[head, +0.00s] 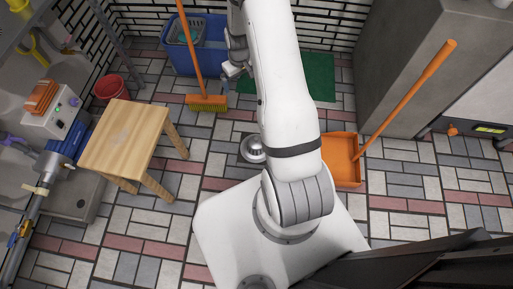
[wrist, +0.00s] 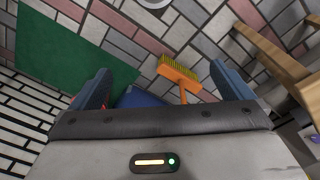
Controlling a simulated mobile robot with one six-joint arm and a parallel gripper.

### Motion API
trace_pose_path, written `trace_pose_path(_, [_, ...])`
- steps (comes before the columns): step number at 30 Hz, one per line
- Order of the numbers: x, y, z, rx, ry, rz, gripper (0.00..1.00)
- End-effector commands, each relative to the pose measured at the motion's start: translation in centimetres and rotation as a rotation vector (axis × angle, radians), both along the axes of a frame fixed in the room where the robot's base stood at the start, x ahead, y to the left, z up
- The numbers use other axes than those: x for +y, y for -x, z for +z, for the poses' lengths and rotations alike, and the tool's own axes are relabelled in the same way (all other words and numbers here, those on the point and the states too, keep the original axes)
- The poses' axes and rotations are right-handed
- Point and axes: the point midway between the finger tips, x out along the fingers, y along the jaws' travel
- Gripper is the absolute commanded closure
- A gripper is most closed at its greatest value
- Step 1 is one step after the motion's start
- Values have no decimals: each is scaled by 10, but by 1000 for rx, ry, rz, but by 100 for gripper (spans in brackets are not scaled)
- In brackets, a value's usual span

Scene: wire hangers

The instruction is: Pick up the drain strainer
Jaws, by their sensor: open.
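The drain strainer (head: 252,149) is a round silver metal piece with a raised centre. It lies on the tiled floor in the head view, left of my arm, which hides part of its right side. In the wrist view a pale round rim, probably the strainer (wrist: 153,3), is cut off by the top edge. My gripper (head: 234,69) is at the far end of my arm in the head view, above the floor and apart from the strainer. In the wrist view my gripper (wrist: 160,69) has its two fingers spread wide with nothing between them.
An orange broom (head: 207,102) stands by a blue bin (head: 180,58). A green mat (head: 307,76) lies behind my arm. An orange dustpan (head: 342,172) is to the right, a wooden stool (head: 125,135) and red bucket (head: 109,88) to the left. Floor around the strainer is mostly clear.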

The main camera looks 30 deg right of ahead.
Motion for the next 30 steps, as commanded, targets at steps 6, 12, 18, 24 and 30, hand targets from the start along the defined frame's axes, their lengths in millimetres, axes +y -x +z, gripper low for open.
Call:
trace_pose_path(6, [-23, 10, -185, 44, -6, 24, 0])
trace_pose_path(12, [-33, 34, -304, 65, -12, 45, 0])
trace_pose_path(18, [-36, 49, -356, 74, -14, 56, 0])
trace_pose_path(24, [-36, 52, -380, 74, -14, 58, 0])
trace_pose_path(30, [-36, 54, -397, 75, -15, 57, 0])
